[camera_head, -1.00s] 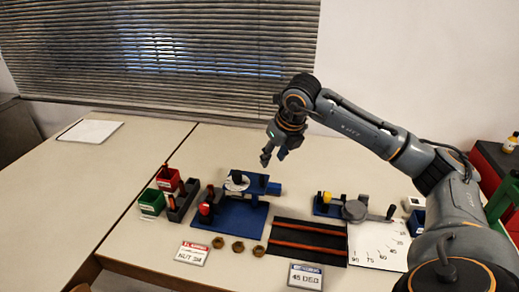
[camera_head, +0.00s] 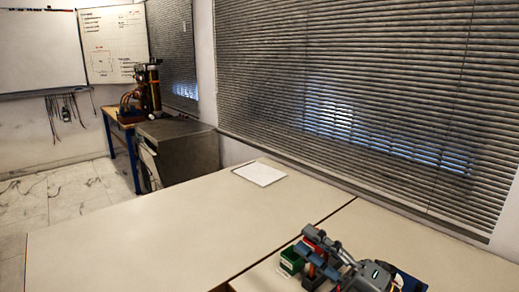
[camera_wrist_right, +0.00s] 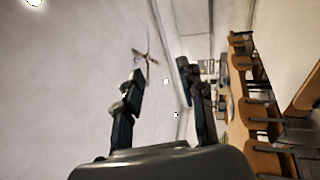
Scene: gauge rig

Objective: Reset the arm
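My right gripper (camera_head: 318,256) is dark grey and shows at the lower right of the head view. It overlaps the small bins on the table there; how far it is above them I cannot tell. In the right wrist view its two fingers (camera_wrist_right: 162,80) stand apart with nothing between them, and the room behind appears turned on its side. A green bin (camera_head: 291,262) and a red bin (camera_head: 314,234) show beside and behind the gripper. A blue part shows just right of the gripper, mostly hidden. My left gripper is not in view.
The pale table (camera_head: 150,235) is clear on its left half except for a white sheet (camera_head: 260,174). A grey cabinet (camera_head: 178,150) and a bench with equipment (camera_head: 130,118) stand beyond. Blinds (camera_head: 370,90) cover the window. The wrist view shows brown furniture (camera_wrist_right: 262,120).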

